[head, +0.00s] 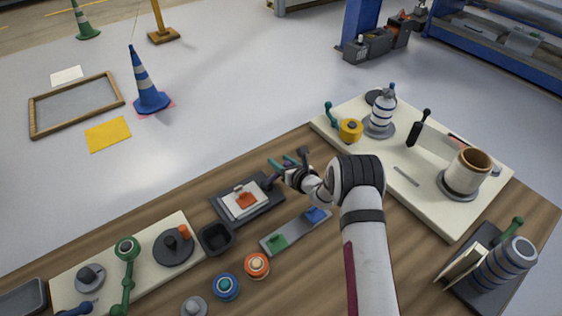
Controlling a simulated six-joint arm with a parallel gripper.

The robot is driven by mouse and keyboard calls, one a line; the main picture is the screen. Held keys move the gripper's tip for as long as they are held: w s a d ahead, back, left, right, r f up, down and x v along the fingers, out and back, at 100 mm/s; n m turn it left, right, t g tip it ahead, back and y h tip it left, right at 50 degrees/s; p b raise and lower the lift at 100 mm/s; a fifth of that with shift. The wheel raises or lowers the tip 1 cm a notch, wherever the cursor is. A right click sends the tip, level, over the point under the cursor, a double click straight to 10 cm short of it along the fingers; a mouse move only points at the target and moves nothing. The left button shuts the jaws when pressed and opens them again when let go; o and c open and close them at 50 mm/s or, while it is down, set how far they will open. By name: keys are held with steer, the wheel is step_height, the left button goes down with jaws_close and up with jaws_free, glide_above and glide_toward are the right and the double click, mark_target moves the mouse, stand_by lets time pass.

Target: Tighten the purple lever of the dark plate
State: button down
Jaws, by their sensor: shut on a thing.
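The dark plate (262,208) lies on the wooden bench, left of my gripper. On it are a white sheet and an orange-red piece (245,199). The purple lever (270,182) shows as a small dark purple part at the plate's right end. My gripper (278,177) is at that end, low over the bench, and is shut on the purple lever. The gripper and wrist hide part of the lever, so its exact angle is hard to tell. A teal part (275,164) shows just behind the fingers.
A grey strip with green and blue blocks (297,231) lies in front of my gripper. A black cup (216,238) stands left of it. Another cream board (210,247) is at left.

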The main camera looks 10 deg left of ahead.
steer(key=shift+s+f, duration=0.1)
steer(key=shift+s+d+f+m+t+h, duration=0.1)
steer(key=shift+s+d+m+t+h, duration=0.3)
steer(key=shift+m+h, duration=0.35)
steer(key=shift+s+d+m+t+h, duration=0.15)
steer(key=shift+d+m+t+h, duration=0.25)
steer(key=shift+d+m+h, duration=0.35)
steer(key=shift+a, duration=0.2)
steer(key=shift+c, duration=1.8)
jaws_free()
steer(key=shift+s+d+r, duration=0.1)
steer(key=shift+r, duration=0.1)
steer(key=v, duration=1.5)
steer(key=shift+s, duration=0.2)
